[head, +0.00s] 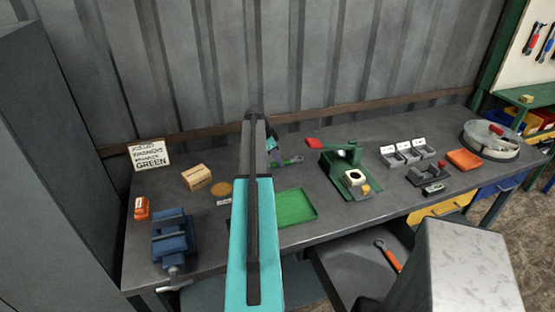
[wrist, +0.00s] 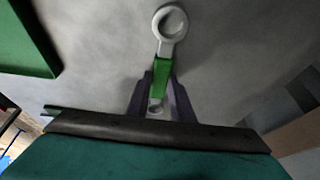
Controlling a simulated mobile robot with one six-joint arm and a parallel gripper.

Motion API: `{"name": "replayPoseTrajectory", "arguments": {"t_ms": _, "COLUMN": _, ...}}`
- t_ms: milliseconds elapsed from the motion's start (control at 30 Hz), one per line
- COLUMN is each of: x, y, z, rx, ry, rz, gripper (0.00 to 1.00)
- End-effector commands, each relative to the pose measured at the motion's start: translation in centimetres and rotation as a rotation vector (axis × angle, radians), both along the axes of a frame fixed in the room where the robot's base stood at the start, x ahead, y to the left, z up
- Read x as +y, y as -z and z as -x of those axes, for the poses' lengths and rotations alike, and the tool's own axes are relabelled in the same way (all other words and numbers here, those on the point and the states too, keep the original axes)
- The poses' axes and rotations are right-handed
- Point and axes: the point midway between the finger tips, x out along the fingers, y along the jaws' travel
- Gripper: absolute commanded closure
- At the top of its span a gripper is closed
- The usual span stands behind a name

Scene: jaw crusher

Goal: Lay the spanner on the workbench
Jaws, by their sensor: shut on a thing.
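A spanner with a green handle (head: 288,162) and a grey ring end shows just right of my arm in the head view, over the back part of the grey workbench (head: 330,205). In the wrist view the spanner (wrist: 170,25) points its ring end away from me. My gripper (wrist: 158,88) is shut on its green handle; in the head view the gripper (head: 272,148) is partly hidden by my arm. The spanner lies close over the bench top; I cannot tell if it touches.
A green tray (head: 297,207) lies in front of the spanner, and a green press (head: 338,168) stands to its right. A wooden block (head: 196,177) and blue vise (head: 170,238) are left. An orange-handled spanner (head: 388,256) lies on a lower surface. Some bare bench surrounds the spanner.

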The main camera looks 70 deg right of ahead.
Motion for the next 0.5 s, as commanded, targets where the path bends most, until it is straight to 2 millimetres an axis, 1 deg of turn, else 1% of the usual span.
{"name": "replayPoseTrajectory", "arguments": {"t_ms": 267, "x": 0.06, "y": 0.29, "z": -0.12, "rx": 0.0, "ry": -0.001, "rz": 0.0, "gripper": 1.0}}
{"name": "replayPoseTrajectory", "arguments": {"t_ms": 300, "x": 0.06, "y": 0.28, "z": -0.12, "rx": 0.0, "ry": -0.001, "rz": 0.0, "gripper": 0.76}}
{"name": "replayPoseTrajectory", "arguments": {"t_ms": 400, "x": 0.06, "y": 0.25, "z": -0.11, "rx": 0.0, "ry": -0.001, "rz": 0.0, "gripper": 0.61}}
{"name": "replayPoseTrajectory", "arguments": {"t_ms": 500, "x": 0.06, "y": 0.24, "z": -0.1, "rx": 0.0, "ry": -0.001, "rz": 0.0, "gripper": 0.61}}
